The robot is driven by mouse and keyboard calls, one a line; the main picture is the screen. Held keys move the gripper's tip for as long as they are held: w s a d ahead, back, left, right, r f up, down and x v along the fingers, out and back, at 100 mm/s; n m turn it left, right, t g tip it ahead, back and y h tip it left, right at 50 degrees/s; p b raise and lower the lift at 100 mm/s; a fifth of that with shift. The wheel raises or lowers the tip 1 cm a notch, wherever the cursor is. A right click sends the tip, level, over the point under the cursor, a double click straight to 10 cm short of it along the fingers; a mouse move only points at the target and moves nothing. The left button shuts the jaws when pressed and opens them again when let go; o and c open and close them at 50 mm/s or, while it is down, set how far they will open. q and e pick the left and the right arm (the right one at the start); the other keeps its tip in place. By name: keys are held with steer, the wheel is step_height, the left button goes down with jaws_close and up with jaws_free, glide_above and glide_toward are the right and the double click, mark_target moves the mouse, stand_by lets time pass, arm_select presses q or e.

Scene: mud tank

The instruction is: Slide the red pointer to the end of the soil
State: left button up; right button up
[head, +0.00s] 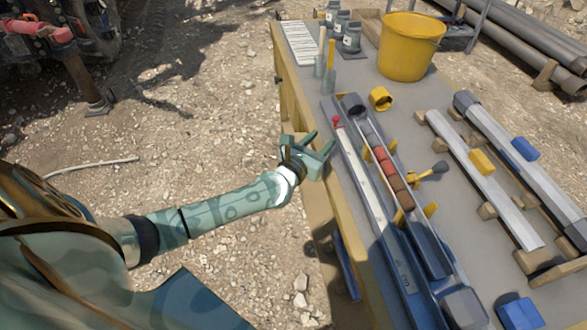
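The red pointer (337,121) is a small red piece at the far end of a long pale scale (368,185) on the table. The soil (382,160) is a row of red-brown and grey core pieces lying in a long trough to the right of the scale. Its brown near end lies well down the trough from the pointer. My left gripper (320,146) is at the table's left edge, just left of the scale and nearer than the pointer. Its fingers are spread, with nothing visible between them. My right gripper is out of view.
The grey table (440,185) holds a yellow bucket (410,48) at the back. Long bars (485,180) on wooden blocks fill the right side. Stony ground lies left.

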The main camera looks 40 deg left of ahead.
arm_select(q)
steer(key=s+p, duration=0.1)
steer(key=s, duration=1.1)
steer(key=shift+d+p, duration=0.3)
steer(key=shift+p, duration=0.05)
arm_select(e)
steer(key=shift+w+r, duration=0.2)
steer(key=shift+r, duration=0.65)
arm_select(q)
steer(key=shift+c, duration=0.2)
